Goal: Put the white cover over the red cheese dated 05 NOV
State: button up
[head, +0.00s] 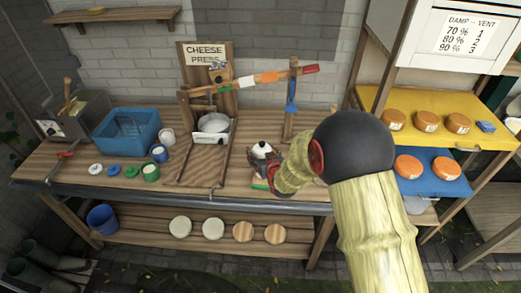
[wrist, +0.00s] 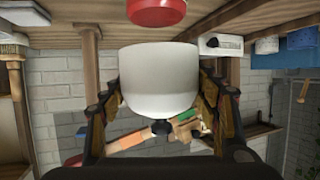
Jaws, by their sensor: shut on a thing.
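The white cover (wrist: 160,80), a round dome with a dark knob, is between the two fingers of my gripper (wrist: 160,92), which is shut on it. The wrist view appears upside down, with the knob pointing down in the picture. In the head view the cover (head: 262,149) is held at the front of the bench, right of the press. A red cheese (wrist: 157,12) shows at the top edge of the wrist view, on the bench, apart from the cover's rim. No date on it can be read. In the head view my arm and gripper mostly hide that spot.
The cheese press (head: 212,125) stands left of my gripper. A blue bin (head: 128,132), small cups and lids are further left on the bench (head: 100,185). Orange cheeses sit on the yellow shelf (head: 480,145) and the blue shelf (head: 440,183) at right. Pale rounds lie on the lower shelf (head: 150,243).

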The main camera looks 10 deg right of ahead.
jog(key=shift+s, duration=0.2)
jog(key=shift+f, duration=0.25)
jog(key=shift+f+b, duration=0.45)
jog(key=shift+f, duration=0.25)
jog(key=shift+f+b, duration=1.35)
jog(key=shift+f, duration=1.4)
jog(key=shift+f+b, duration=0.5)
jog(key=shift+b, duration=0.05)
jog(key=o, duration=1.1)
jog(key=shift+o, duration=0.5)
